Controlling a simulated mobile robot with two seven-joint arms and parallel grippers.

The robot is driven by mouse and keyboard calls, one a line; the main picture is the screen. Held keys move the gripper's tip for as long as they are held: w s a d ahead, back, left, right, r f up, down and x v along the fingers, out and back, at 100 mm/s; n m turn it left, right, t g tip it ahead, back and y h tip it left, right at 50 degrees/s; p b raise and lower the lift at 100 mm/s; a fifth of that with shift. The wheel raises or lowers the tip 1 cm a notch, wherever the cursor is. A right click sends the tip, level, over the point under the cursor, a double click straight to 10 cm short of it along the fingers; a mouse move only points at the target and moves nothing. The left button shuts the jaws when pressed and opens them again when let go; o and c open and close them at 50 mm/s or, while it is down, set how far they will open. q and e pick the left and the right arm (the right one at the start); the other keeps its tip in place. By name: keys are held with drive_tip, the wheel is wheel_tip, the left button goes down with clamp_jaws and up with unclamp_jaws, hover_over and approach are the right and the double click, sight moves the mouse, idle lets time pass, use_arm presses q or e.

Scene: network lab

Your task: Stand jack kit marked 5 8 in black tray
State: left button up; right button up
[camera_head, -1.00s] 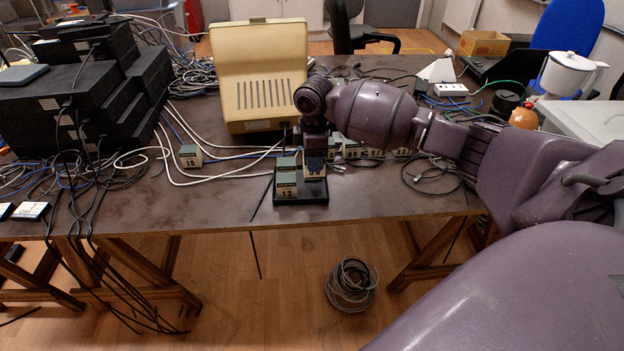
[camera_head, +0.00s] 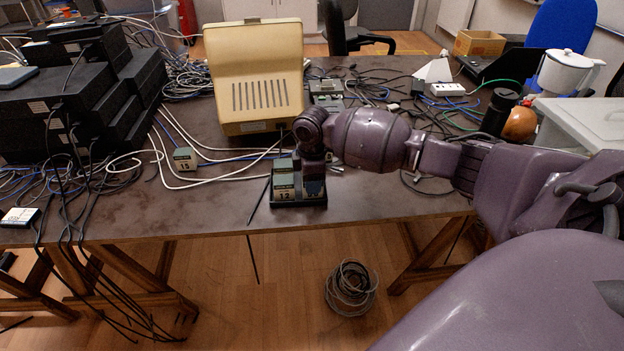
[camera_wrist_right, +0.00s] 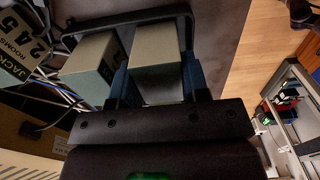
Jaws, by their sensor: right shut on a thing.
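The black tray (camera_head: 299,204) sits near the table's front edge; its rim shows in the right wrist view (camera_wrist_right: 125,19). My right gripper (camera_head: 313,176) points down over the tray's right part. It is shut on a jack kit (camera_head: 314,188), a small block with a pale top (camera_wrist_right: 157,45) between my blue fingers in the right wrist view. Its marking is too dark to read now; it looked like 5 8 earlier. It appears upright and low in the tray; I cannot tell whether it touches the floor. My left gripper is out of view.
A cream device (camera_head: 255,80) stands behind the tray. Black boxes (camera_head: 75,95) are stacked at the left. My right arm crosses the table's right side, hiding part of it.

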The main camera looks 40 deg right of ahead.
drive_tip(key=shift+f, duration=0.15)
drive_tip(key=o, duration=0.7)
use_arm(q)
drive_tip(key=p, duration=0.1)
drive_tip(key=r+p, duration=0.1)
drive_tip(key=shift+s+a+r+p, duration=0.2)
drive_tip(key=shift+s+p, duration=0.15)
use_arm(e)
wheel_tip(320, 180, up, 12)
drive_tip(key=shift+r, duration=0.2)
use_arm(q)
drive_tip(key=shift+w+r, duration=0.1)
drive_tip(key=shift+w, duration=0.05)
